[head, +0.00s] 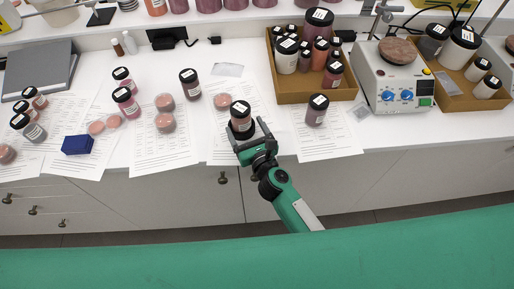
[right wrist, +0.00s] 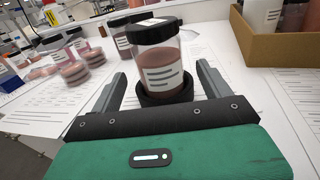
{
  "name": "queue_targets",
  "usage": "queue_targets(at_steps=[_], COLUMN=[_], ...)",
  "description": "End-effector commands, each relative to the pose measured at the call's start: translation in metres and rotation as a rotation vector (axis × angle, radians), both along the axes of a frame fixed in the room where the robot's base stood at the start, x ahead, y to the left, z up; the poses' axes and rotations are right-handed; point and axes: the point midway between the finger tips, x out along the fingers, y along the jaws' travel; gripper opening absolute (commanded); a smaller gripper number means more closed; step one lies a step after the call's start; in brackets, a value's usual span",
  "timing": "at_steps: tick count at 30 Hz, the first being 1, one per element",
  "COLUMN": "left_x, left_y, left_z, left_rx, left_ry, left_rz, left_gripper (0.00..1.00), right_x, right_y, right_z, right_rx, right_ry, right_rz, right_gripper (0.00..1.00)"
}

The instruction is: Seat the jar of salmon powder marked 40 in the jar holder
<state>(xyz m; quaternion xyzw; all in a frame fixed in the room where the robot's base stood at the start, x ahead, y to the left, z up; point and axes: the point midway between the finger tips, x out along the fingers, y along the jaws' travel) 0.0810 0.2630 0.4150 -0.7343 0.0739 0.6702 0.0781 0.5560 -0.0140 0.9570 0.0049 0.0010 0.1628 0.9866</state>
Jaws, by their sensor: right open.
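A clear jar with a black lid and brownish-salmon powder (head: 241,124) stands at the table's front edge; it also shows in the right wrist view (right wrist: 162,62). Its base sits inside a dark round jar holder (right wrist: 166,95), and the jar looks upright or slightly tilted. I cannot read the number on its label. My right gripper (head: 254,134) is open, with one finger on each side of the holder and jar in the right wrist view (right wrist: 164,84). The fingers look apart from the jar. My left gripper is not in view.
Printed sheets (head: 165,150) cover the table front. Other dark-lidded jars (head: 190,85) (head: 317,110) stand left and right. A cardboard tray of jars (head: 345,92), a hotplate stirrer (head: 395,80) and a blue box (head: 77,145) are farther out.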

Motion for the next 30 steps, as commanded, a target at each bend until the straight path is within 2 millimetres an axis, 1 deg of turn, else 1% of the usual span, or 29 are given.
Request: queue_targets(at_steps=[1, 6, 12, 15, 18, 30], left_x=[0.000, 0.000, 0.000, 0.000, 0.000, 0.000], left_y=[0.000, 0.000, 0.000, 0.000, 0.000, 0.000], left_z=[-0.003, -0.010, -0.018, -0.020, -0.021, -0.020], left_rx=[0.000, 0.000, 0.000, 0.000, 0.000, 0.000], left_ry=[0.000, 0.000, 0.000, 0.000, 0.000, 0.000], left_rz=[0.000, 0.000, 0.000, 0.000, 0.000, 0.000], left_gripper=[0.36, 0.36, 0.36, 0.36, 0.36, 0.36], right_x=[-0.013, -0.047, -0.077, -0.086, -0.091, -0.093], right_y=[-0.004, -0.016, -0.026, -0.029, -0.031, -0.032], right_z=[-0.003, -0.003, -0.002, -0.002, -0.001, 0.000], right_rx=[-0.002, -0.001, 0.001, 0.001, 0.000, 0.000], right_ry=[0.002, 0.002, 0.001, 0.000, 0.000, 0.000], right_rz=[0.001, 0.000, 0.000, 0.000, 0.001, 0.000], right_gripper=[0.80, 0.80, 0.80, 0.80, 0.80, 0.80])
